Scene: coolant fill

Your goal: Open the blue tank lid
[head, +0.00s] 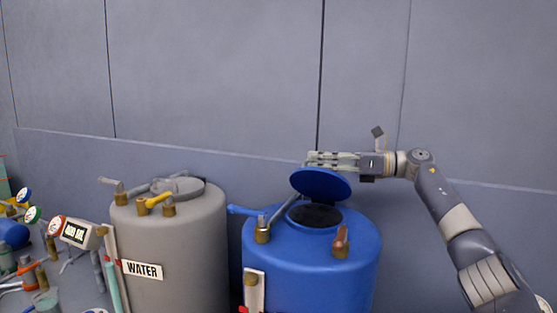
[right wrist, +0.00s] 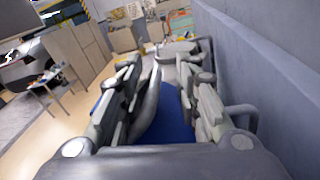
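The blue tank (head: 312,270) stands right of centre in the head view. Its round blue lid (head: 321,184) is raised and tilted above the dark round opening (head: 315,215). My right gripper (head: 312,161) is at the lid's upper edge, reaching in from the right. In the right wrist view its fingers (right wrist: 165,95) are spread apart, with a blue surface (right wrist: 180,118) and a curved grey bar (right wrist: 150,108) between them. I cannot tell whether the fingers touch the lid. My left gripper is not in view.
A grey water tank (head: 170,240) stands left of the blue tank. Brass fittings (head: 341,242) and a blue handle (head: 243,210) are on the blue tank's top. Gauges and pipes (head: 55,228) crowd the lower left. A grey wall (head: 220,75) is close behind.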

